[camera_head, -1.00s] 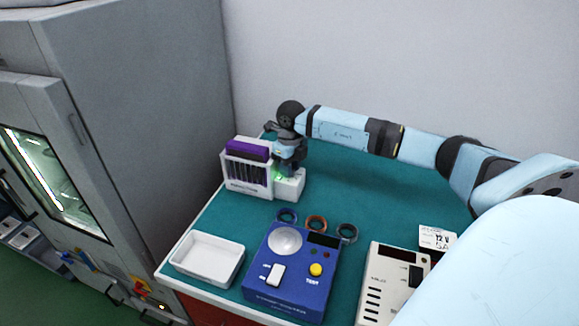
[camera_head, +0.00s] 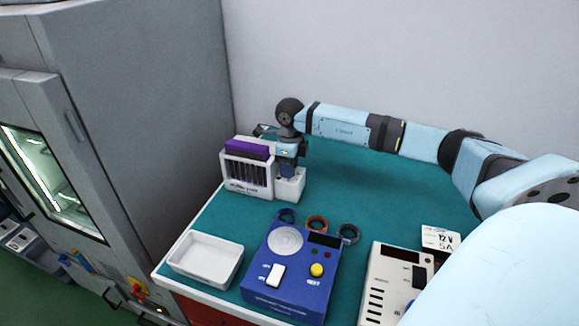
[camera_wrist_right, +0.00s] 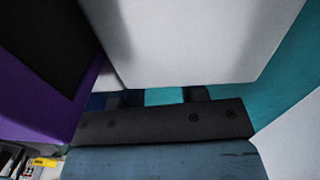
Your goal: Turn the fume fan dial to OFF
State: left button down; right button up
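The white fume fan unit (camera_head: 287,190) with a purple-topped, slotted front part (camera_head: 248,178) stands at the back left of the teal bench. My right gripper (camera_head: 287,168) points down at the unit's right-hand block. The dial itself is hidden, so I cannot see its setting. In the right wrist view the two dark fingertips (camera_wrist_right: 155,96) stand apart, with teal between them, and their ends pass behind a pale block (camera_wrist_right: 200,45). Whether they grip the dial does not show. The purple part (camera_wrist_right: 60,90) is close at the left there. My left gripper is out of view.
A white tray (camera_head: 179,275), a blue tester (camera_head: 268,303) with a yellow button, several tape-like rings (camera_head: 316,223) and a pale power supply (camera_head: 391,285) with a label card are at the front. A grey cabinet (camera_head: 140,100) stands left. The bench's back right is clear.

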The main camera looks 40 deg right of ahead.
notch_tip(320, 180, up, 14)
jog(key=shift+w+d, duration=0.15)
jog(key=shift+d, duration=0.1)
dwell(0.4)
jog(key=shift+f, duration=0.1)
jog(key=f+m, duration=0.4)
jog(key=m, duration=0.2)
jog(key=f+m+p, duration=0.1)
jog(key=f+m, duration=0.4)
jog(key=m, duration=0.1)
jog(key=f+m, duration=0.5)
jog(key=shift+s+a+m+t, duration=0.2)
jog(key=shift+s+m+t, duration=0.1)
jog(key=shift+m, duration=0.1)
jog(key=shift+c, duration=0.2)
jog(key=shift+r, duration=0.1)
jog(key=c, duration=0.6)
